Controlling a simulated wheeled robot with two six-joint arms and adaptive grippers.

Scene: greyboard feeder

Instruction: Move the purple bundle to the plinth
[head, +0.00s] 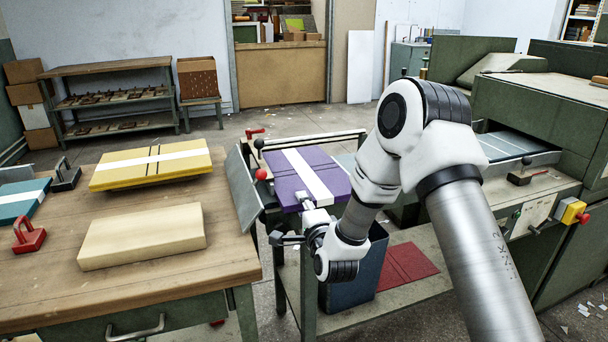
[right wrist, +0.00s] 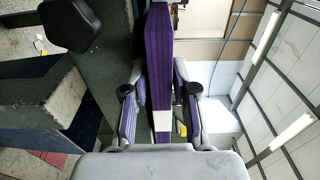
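The purple bundle (head: 289,190) with a white band lies flat at the top of the green stand in the head view. The right wrist view shows it edge-on (right wrist: 160,60) between the fingers. My right gripper (head: 306,203) is at its near edge by the white band, and its fingers (right wrist: 160,85) appear shut on both faces. Whether the bundle rests on the stand or hangs just above it cannot be told. A pale block (head: 143,235), which looks like the plinth, sits on the wooden table, left of the bundle. My left gripper is not in view.
A yellow bundle (head: 125,170), a teal bundle (head: 18,202) and a red-handled tool (head: 28,237) are on the wooden table (head: 215,268). A tilted grey plate (head: 243,190) and a red knob (head: 261,174) stand between table and stand. Green machinery (head: 545,115) fills the right.

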